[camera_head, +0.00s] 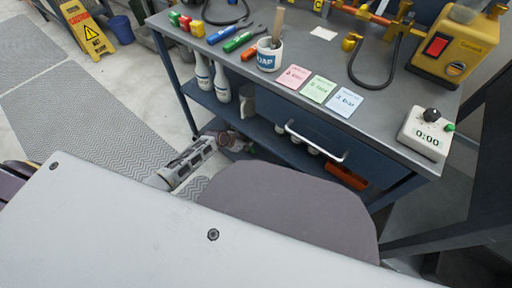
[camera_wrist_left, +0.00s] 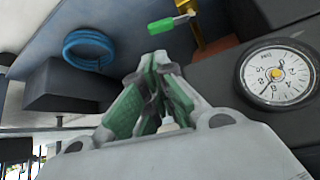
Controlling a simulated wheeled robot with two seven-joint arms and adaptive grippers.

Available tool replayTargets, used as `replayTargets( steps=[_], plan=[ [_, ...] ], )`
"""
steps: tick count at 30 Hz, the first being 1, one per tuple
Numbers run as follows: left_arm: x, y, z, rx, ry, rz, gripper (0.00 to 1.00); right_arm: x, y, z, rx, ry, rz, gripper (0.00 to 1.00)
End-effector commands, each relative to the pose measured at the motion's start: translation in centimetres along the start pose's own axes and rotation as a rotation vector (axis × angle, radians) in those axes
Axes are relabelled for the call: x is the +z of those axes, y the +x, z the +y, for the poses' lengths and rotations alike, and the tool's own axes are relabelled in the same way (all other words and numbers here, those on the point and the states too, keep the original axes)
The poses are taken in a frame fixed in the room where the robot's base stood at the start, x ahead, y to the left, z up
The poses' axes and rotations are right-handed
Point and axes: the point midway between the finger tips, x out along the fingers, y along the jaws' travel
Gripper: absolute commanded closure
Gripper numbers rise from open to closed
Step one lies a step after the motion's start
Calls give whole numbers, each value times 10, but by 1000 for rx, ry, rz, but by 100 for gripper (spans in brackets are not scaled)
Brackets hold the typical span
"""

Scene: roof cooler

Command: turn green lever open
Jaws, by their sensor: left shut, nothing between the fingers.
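The green lever (camera_wrist_left: 168,24) shows at the top of the left wrist view, its pale stem running up to the right towards a brass fitting (camera_wrist_left: 202,36). My left gripper (camera_wrist_left: 157,60) is shut and empty, its fingertips together just below the lever in that picture. A gap shows between the fingertips and the lever. In the head view my left gripper (camera_head: 238,142) is low beside the workbench, and I cannot make out the lever there. My right gripper is not in view.
A pressure gauge (camera_wrist_left: 278,76) is right of the gripper, and a blue coiled hose (camera_wrist_left: 90,49) is at upper left. The workbench (camera_head: 310,55) has a drawer handle (camera_head: 316,143) and bottles (camera_head: 222,82) on its shelf. A yellow caution sign (camera_head: 86,30) stands on the floor.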

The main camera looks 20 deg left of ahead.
Motion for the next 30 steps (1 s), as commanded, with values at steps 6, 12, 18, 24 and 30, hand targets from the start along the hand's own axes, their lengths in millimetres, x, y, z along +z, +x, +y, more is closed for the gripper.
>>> replayTargets(
  steps=[6,12,18,24,30],
  plan=[
    [0,4,0,-1,0,0,100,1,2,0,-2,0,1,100],
    [1,15,0,-1,0,1,100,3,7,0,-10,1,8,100],
    [0,30,0,-1,0,1,100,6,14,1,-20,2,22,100],
    [1,46,0,-1,-1,1,100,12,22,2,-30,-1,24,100],
    [1,61,0,-1,0,1,100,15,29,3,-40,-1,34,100]
  ],
)
